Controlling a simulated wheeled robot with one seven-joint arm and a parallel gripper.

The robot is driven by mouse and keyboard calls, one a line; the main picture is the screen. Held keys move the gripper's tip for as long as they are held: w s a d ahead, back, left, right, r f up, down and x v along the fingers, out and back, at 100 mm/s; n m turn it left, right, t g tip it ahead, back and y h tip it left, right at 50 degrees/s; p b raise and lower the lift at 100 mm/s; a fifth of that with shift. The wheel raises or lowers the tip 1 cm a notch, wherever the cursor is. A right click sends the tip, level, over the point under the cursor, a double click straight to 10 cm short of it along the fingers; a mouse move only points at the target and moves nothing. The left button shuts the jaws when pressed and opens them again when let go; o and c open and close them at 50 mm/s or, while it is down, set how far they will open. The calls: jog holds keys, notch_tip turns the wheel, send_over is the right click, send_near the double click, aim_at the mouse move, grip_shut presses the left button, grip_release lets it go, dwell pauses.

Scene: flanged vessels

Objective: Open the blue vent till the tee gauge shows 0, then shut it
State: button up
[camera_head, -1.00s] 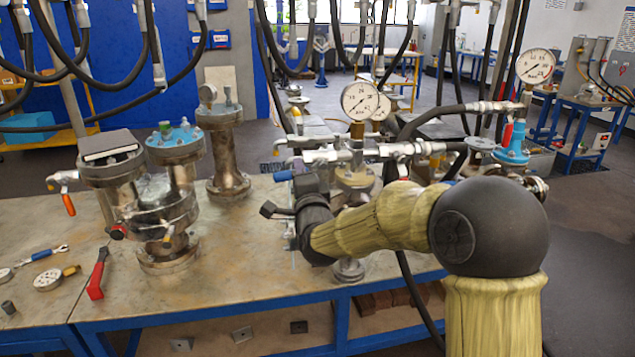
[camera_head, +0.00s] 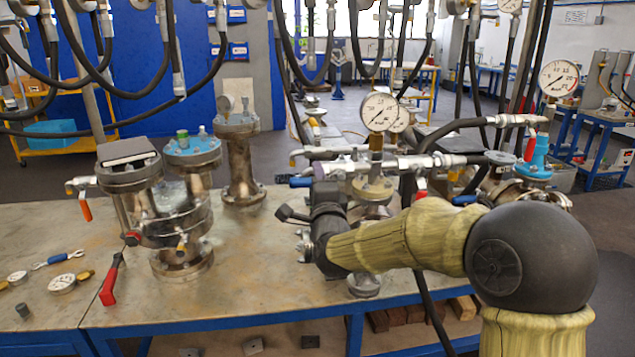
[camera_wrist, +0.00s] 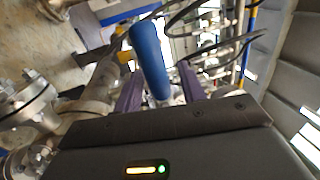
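The tee gauge (camera_head: 379,111) is a round white dial on a brass stem above the pipe tee; I cannot read its value surely. The blue vent handle (camera_head: 300,182) sticks out to the left of the tee. In the wrist view the blue handle (camera_wrist: 150,60) stands between the two purple fingers of my gripper (camera_wrist: 160,74). The fingers are apart, with a gap on the right side of the handle, so the gripper looks open around it. In the head view my dark wrist stands in front of the tee and hides most of the fingers.
A flanged vessel (camera_head: 183,225) stands at the left on the bench (camera_head: 240,285). A red-handled tool (camera_head: 110,282) and small loose gauges (camera_head: 62,284) lie near it. Black hoses (camera_head: 180,100) hang overhead. Another gauge (camera_head: 559,78) and a blue fitting (camera_head: 536,160) stand at the right.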

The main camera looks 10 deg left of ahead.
jog(key=b+v, duration=0.2)
jog(key=v, duration=1.5)
jog(key=shift+s, duration=0.15)
jog(key=shift+f, duration=0.25)
dwell(2.3)
jog(key=d+f+n+g+h, duration=0.4)
jog(key=d+f+n+g, duration=0.55)
jog(key=f, duration=0.65)
jog(key=s+d+f+n+g+h, duration=0.2)
jog(key=s+d+f+n+g, duration=0.3)
jog(key=s+d, duration=0.7)
notch_tip(320, 180, down, 4)
jog(key=shift+s+d+r+g+h, duration=0.1)
jog(key=shift+s+d+g+h, duration=0.25)
jog(key=shift+g, duration=0.6)
